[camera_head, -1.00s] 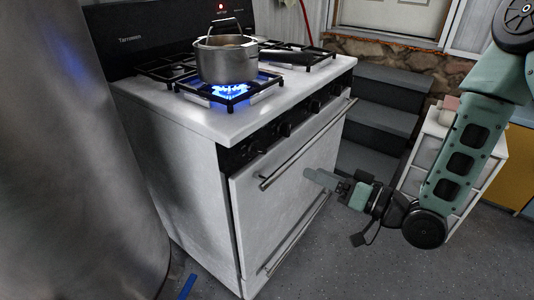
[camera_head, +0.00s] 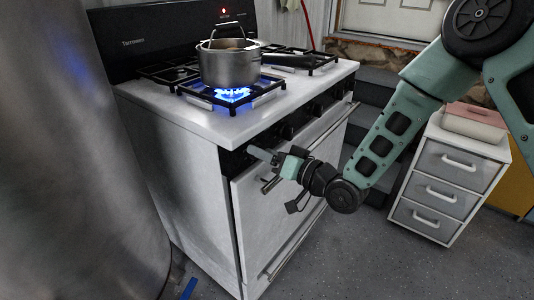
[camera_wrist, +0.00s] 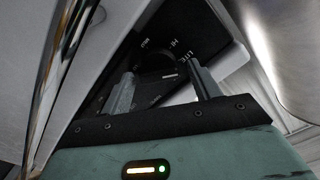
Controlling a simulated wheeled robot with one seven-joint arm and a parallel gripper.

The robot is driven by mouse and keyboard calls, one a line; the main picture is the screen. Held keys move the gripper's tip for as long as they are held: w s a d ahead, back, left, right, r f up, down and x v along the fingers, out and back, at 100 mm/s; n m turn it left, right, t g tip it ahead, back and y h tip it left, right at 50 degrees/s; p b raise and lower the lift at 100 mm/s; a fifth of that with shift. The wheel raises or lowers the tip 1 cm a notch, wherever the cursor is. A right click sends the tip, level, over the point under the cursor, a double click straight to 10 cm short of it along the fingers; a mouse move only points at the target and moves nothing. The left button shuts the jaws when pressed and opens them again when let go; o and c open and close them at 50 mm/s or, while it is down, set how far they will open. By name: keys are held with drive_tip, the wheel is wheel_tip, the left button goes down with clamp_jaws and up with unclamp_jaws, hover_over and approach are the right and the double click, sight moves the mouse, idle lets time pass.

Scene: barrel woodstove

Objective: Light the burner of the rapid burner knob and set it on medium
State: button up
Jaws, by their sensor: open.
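The white stove's dark control panel carries several black knobs, one of them (camera_head: 286,131) just right of my gripper (camera_head: 258,152) in the head view. My gripper is open at the panel's left end. In the wrist view a dark round knob (camera_wrist: 155,62) lies between and just beyond my open fingers (camera_wrist: 160,70), with the printed marks LITE and HI beside it. The knob's setting is too dark to read, and I cannot tell if the fingers touch it. Blue flame (camera_head: 232,94) burns on the front burner under a steel pot (camera_head: 230,68).
The oven door handle (camera_head: 335,127) runs just below the panel, close to my gripper. A large metal cylinder (camera_head: 70,150) stands left of the stove. A drawer cabinet (camera_head: 450,185) and dark steps (camera_head: 375,90) are at right.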

drive_tip(key=c, duration=1)
